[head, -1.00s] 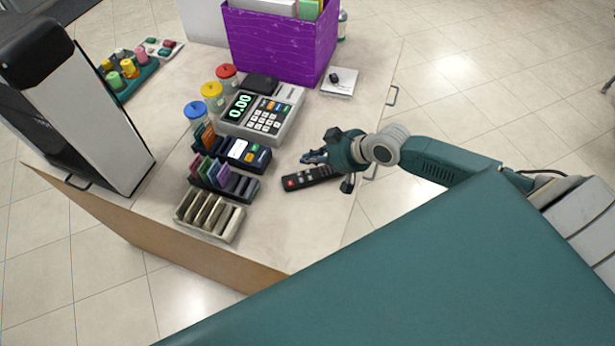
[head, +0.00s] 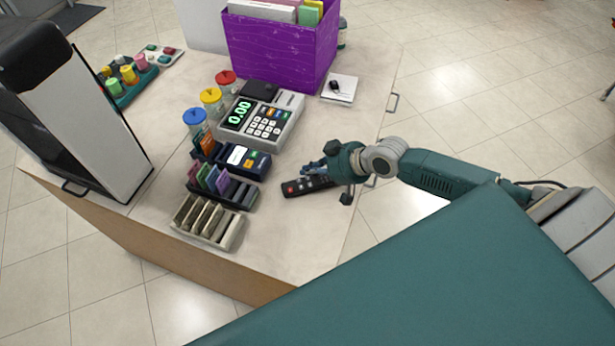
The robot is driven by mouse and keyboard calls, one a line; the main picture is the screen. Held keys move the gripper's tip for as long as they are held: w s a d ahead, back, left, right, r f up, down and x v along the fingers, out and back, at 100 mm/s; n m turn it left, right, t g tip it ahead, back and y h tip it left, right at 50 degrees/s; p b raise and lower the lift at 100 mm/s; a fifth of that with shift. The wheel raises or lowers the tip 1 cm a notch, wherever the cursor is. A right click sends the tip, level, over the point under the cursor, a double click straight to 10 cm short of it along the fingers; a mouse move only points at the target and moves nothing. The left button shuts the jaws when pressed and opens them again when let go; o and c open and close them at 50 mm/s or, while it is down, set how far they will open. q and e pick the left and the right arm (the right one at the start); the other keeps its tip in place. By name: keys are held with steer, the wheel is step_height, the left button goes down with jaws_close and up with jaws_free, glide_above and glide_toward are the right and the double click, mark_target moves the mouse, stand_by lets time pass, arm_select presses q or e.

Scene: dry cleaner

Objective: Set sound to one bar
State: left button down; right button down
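A black remote control (head: 304,187) with a red button at its left end lies on the light counter, near its right edge. My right gripper (head: 316,172) is at the remote's far right side, low over the counter. Its fingers point left and partly overlap the remote's right end. I cannot tell whether they touch it or how far apart they are. No sound display with bars can be made out. My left gripper is not in view.
Card racks (head: 208,222) lie nearer the front. A purple box (head: 278,50) stands at the back. The counter (head: 290,240) is bare in front of the remote.

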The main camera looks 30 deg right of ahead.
mark_target(310, 179)
stand_by(0.6)
steer(key=shift+f, duration=0.1)
steer(key=shift+f, duration=0.3)
steer(key=shift+f+b, duration=0.35)
stand_by(0.5)
stand_by(0.3)
steer(key=shift+r+p, duration=0.75)
steer(key=shift+p, duration=0.05)
step_height(310, 179, up, 5)
steer(key=p, duration=0.5)
